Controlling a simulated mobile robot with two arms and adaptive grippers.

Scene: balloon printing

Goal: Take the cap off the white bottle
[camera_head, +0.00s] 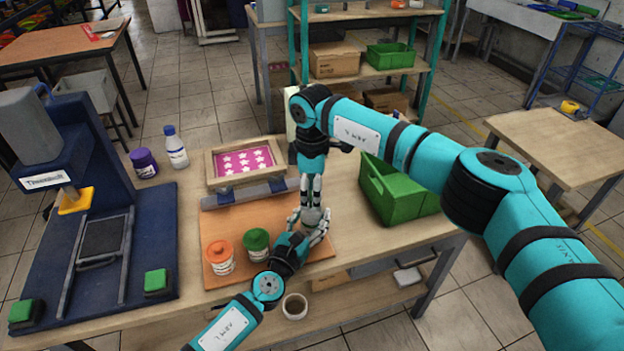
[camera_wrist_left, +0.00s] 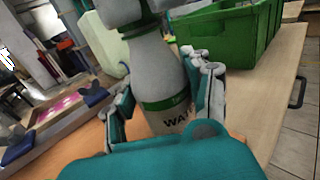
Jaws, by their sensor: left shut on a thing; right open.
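A white bottle (camera_wrist_left: 158,72) with a green band and partly hidden dark lettering stands between the fingers of my left gripper (camera_wrist_left: 163,112), which is shut on it. In the head view the left gripper (camera_head: 312,232) holds it at the right part of the orange-brown board. My right gripper (camera_head: 312,196) points down from above, right over the bottle's top. It is open, with its fingers around or just over the top; I cannot tell whether they touch it. The right gripper also shows at the top of the left wrist view (camera_wrist_left: 125,12).
An orange-lidded jar (camera_head: 219,258) and a green-lidded jar (camera_head: 257,244) stand left on the board (camera_head: 215,222). A framed pink star screen (camera_head: 243,162) lies behind, a green crate (camera_head: 398,192) right. Another bottle (camera_head: 176,150) with a blue cap stands by a purple jar (camera_head: 144,163).

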